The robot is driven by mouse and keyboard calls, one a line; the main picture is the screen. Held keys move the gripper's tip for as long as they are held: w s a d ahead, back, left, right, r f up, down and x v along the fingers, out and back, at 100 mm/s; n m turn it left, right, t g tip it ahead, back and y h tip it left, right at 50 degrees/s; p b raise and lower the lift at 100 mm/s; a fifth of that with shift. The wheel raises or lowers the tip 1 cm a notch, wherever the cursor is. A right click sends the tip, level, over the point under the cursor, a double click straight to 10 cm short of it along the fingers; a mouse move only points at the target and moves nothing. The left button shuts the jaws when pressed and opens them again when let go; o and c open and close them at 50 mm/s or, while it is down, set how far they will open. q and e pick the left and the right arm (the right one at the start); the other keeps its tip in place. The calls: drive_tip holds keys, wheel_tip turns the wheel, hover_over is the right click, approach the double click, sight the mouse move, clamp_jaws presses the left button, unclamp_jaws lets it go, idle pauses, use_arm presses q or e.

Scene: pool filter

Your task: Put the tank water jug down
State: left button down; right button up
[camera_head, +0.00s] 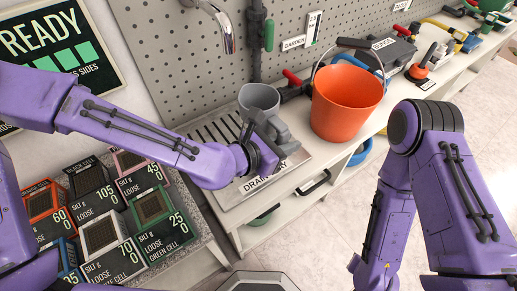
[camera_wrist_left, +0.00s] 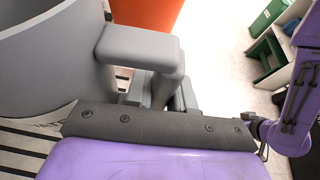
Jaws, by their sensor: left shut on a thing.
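The grey tank water jug (camera_head: 259,96) is upright at the drain tray (camera_head: 205,128), under the tap. I cannot tell whether its base touches the slats. My left gripper (camera_head: 272,135) is shut on the jug's handle, at the near side of the jug. In the left wrist view the jug's wall (camera_wrist_left: 40,65) fills the left side, and its handle (camera_wrist_left: 140,45) reaches toward the gripper. The fingers hide the lower handle. My right arm shows at the right, but its gripper is out of view.
An orange bucket (camera_head: 342,105) stands close to the right of the jug. A metal tap (camera_head: 224,30) hangs above and behind it. Several labelled filter boxes (camera_head: 100,235) cover the surface at the lower left. A grey case (camera_head: 385,55) sits farther along the bench.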

use_arm(q)
drive_tip(key=w+a+f, duration=0.1)
drive_tip(key=f, duration=0.1)
drive_tip(key=w+a+f, duration=0.3)
drive_tip(key=f, duration=0.1)
drive_tip(key=shift+w+a+f, duration=0.15)
drive_tip(key=shift+a+f, duration=0.2)
wheel_tip(320, 180, down, 3)
drive_tip(key=c, duration=1.4)
unclamp_jaws()
drive_tip(key=shift+f+b, duration=0.15)
drive_tip(key=shift+b, duration=0.2)
drive_tip(key=o, duration=0.4)
drive_tip(key=shift+o, duration=0.2)
